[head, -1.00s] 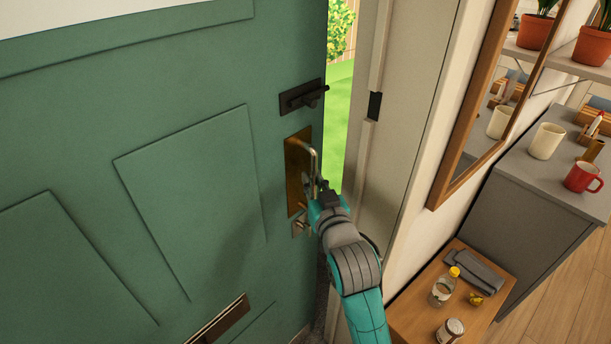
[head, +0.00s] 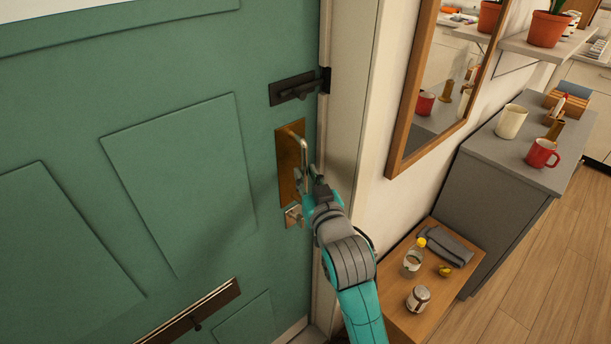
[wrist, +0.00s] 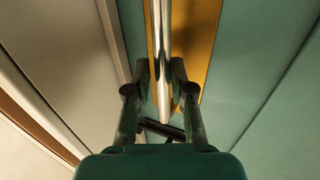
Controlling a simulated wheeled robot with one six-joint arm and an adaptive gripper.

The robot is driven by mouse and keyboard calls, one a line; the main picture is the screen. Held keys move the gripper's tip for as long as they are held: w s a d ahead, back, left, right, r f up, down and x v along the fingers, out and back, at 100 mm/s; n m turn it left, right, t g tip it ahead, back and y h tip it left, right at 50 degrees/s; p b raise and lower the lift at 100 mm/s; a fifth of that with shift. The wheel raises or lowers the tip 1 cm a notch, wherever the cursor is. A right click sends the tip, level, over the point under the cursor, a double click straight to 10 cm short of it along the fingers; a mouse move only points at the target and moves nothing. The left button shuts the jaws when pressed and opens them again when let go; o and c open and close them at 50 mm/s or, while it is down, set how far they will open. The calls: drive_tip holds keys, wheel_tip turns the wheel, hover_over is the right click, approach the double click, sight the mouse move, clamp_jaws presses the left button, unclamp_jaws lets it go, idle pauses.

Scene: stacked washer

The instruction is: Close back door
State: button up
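The green back door (head: 170,160) fills the left of the head view. Its latch edge now lies against the pale frame (head: 347,110), with no outdoor gap visible. A metal pull handle (head: 304,160) stands on a brass plate (head: 287,165). My gripper (head: 318,183) is at the handle's lower part. In the wrist view my gripper (wrist: 161,80) has one finger on each side of the upright handle bar (wrist: 162,40), close against it. The dark latch (head: 298,88) above the plate reaches the frame. Whether it has caught cannot be told.
A wooden-framed mirror (head: 435,75) hangs right of the door frame. Below it a small wooden table (head: 450,293) holds a bottle, a jar and a grey cloth. A grey cabinet (head: 500,205) with mugs stands further right. Wooden floor (head: 535,265) is clear at lower right.

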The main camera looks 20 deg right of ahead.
drive_tip(key=shift+o, duration=0.9)
drive_tip(key=shift+d, duration=0.1)
drive_tip(key=s, duration=0.7)
drive_tip(key=shift+s+a, duration=0.25)
drive_tip(key=shift+a, duration=0.15)
